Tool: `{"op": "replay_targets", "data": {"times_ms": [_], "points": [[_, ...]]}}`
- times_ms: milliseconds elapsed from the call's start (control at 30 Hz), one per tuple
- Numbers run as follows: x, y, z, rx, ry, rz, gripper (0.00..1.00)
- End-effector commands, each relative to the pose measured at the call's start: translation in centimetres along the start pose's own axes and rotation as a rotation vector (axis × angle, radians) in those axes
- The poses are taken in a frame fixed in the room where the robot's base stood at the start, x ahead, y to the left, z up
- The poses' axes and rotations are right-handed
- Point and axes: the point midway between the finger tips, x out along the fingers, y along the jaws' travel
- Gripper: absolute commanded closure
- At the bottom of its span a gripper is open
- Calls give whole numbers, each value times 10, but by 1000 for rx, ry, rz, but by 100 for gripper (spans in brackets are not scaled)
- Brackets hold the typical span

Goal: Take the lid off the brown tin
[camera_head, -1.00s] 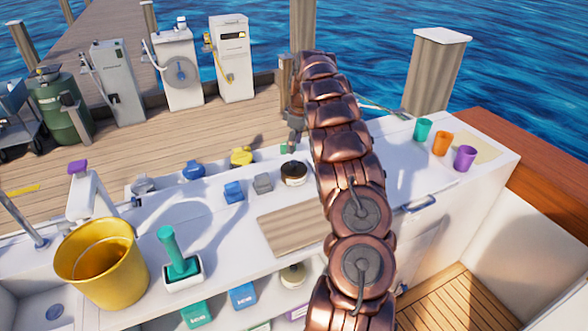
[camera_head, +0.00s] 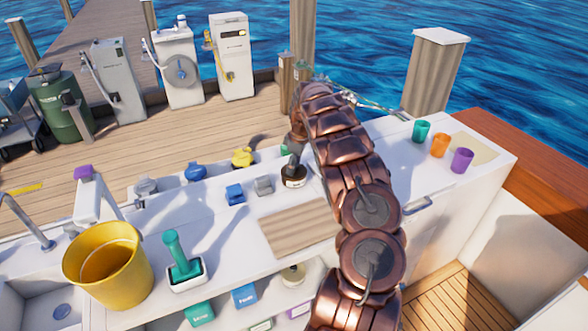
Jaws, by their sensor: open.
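The brown tin (camera_head: 294,182) stands upright on the white counter, behind the wooden board. It has a dark brown top and a pale band around its lower side. My gripper (camera_head: 293,163) points down right over the tin, its fingers open at or just above the lid. The dark fingers blend with the dark top, so I cannot tell whether they touch it. The lid appears to be on the tin, though the gripper partly hides it.
A blue block (camera_head: 235,194) and a grey block (camera_head: 264,185) stand left of the tin. The striped wooden board (camera_head: 296,229) lies in front. A yellow bucket (camera_head: 106,265) and a green-handled brush (camera_head: 178,258) are at left; several cups, including an orange one (camera_head: 440,145), stand right.

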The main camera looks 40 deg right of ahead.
Motion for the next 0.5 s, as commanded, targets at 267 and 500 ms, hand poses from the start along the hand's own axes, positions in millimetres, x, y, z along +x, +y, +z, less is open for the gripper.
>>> {"op": "replay_targets", "data": {"times_ms": [267, 500], "points": [[0, 0, 0, 0, 0, 1, 55], [0, 0, 0, 0, 0, 1, 80]]}}
